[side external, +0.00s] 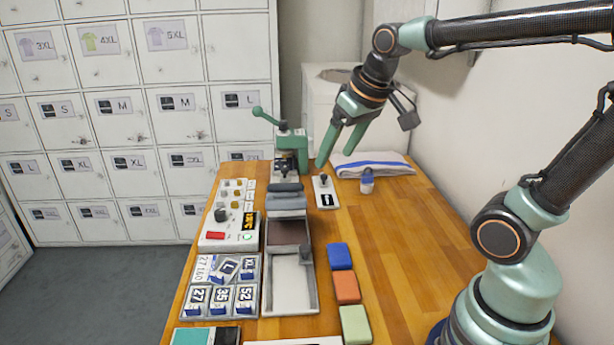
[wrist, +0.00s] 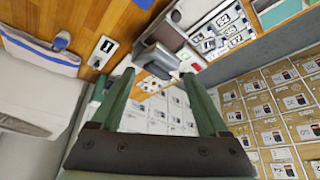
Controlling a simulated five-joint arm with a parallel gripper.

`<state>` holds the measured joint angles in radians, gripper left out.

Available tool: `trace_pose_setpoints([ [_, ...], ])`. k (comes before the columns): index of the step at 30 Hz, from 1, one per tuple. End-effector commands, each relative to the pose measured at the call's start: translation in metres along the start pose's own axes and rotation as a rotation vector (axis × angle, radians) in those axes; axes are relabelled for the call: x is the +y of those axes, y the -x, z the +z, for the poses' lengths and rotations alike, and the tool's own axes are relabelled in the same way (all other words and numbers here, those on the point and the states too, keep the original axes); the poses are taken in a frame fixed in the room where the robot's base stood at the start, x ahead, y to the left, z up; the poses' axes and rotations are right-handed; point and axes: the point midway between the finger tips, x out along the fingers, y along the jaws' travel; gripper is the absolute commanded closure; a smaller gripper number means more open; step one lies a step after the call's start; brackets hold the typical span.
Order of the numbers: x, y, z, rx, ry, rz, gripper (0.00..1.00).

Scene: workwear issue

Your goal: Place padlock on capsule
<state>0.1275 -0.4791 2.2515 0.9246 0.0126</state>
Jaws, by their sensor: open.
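A small white-and-blue piece (side external: 367,182) stands on the wooden table in front of the folded towel. It may be the padlock, but it is too small to be sure; it also shows at upper left in the wrist view (wrist: 61,40). No thing is clearly a capsule. A dark grey rounded piece (side external: 286,188) lies at the far end of the long tray and is one possible match. My gripper (side external: 337,158) is open and empty, above the table's far end, left of the white-and-blue piece. Its spread green fingers also show in the wrist view (wrist: 158,75).
A green hand press (side external: 291,142) stands at the far edge. A white plate with a black slot (side external: 325,192) lies below my gripper. A white towel (side external: 372,163) is at the back. Blue (side external: 340,256), orange (side external: 346,287) and green (side external: 355,324) blocks line the tray. The table's right side is clear.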

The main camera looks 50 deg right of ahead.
Motion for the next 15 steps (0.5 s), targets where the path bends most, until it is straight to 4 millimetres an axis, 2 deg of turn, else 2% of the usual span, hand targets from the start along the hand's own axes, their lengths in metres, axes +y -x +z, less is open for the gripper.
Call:
trace_pose_setpoints([
  [1,-0.011,0.003,0.014,0.016,0.034,-0.016,0.22],
  [3,-0.021,0.004,0.03,0.028,0.068,-0.031,0.22],
  [6,-0.03,0.003,0.047,0.04,0.103,-0.047,0.22],
  [10,-0.035,0.002,0.057,0.047,0.125,-0.057,0.22],
  [15,-0.036,0.001,0.059,0.046,0.128,-0.059,0.22],
])
